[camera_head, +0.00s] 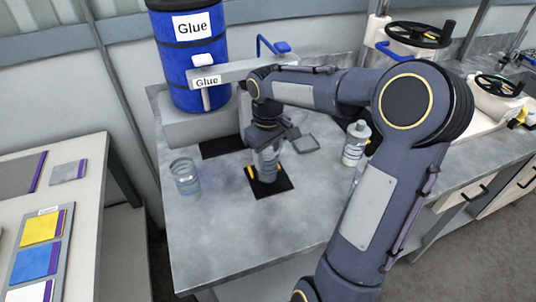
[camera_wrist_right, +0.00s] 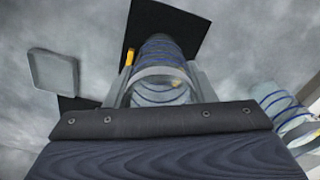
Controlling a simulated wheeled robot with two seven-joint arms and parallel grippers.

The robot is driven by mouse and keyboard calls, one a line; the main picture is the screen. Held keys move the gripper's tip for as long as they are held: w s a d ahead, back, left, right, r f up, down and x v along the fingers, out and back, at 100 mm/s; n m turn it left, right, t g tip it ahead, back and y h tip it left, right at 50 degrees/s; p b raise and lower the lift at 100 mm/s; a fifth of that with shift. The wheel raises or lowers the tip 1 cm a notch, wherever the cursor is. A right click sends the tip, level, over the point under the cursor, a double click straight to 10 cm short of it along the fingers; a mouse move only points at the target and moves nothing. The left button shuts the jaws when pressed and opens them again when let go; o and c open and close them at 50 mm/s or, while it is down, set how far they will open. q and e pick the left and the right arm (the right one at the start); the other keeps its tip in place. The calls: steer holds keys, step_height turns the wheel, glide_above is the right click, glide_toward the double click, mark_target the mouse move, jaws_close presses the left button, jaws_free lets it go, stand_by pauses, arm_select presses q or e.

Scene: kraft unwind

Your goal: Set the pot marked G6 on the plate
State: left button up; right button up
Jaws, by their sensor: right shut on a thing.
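My right gripper (camera_head: 267,148) is shut on a clear pot with blue bands (camera_head: 267,166), which looks upright. The pot also shows between the fingers in the right wrist view (camera_wrist_right: 160,62). I cannot read a G6 mark on it. The pot is over a black square plate (camera_head: 284,187) with yellow marks; I cannot tell whether it touches it. The plate shows behind the pot in the right wrist view (camera_wrist_right: 192,22). A second clear banded pot (camera_head: 186,178) stands to the left on the bench. My left gripper is not in view.
A white-topped container (camera_head: 355,143) stands to the right of the held pot. A small grey tray (camera_head: 305,143) lies behind it, and another black square (camera_head: 222,147) lies at the back left. A blue Glue drum (camera_head: 190,60) stands at the back. The front bench is clear.

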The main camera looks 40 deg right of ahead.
steer(key=shift+f, duration=0.2)
steer(key=o, duration=1.3)
step_height(320, 180, up, 12)
steer(key=s+a+f+m+t+y, duration=0.1)
steer(key=s+a+f+t, duration=0.1)
steer(key=s, duration=0.4)
steer(key=s+a+f+m+t+y, duration=0.1)
steer(key=s+a+f, duration=0.3)
steer(key=s+a, duration=0.2)
steer(key=s+a+f+t+y, duration=0.1)
steer(key=s+a+f+t, duration=0.1)
steer(key=s+a, duration=0.4)
steer(key=shift+a+f+m+t+y+p, duration=0.15)
steer(key=shift+f+m+t+y+p, duration=0.15)
steer(key=shift+f+m+y+p, duration=0.1)
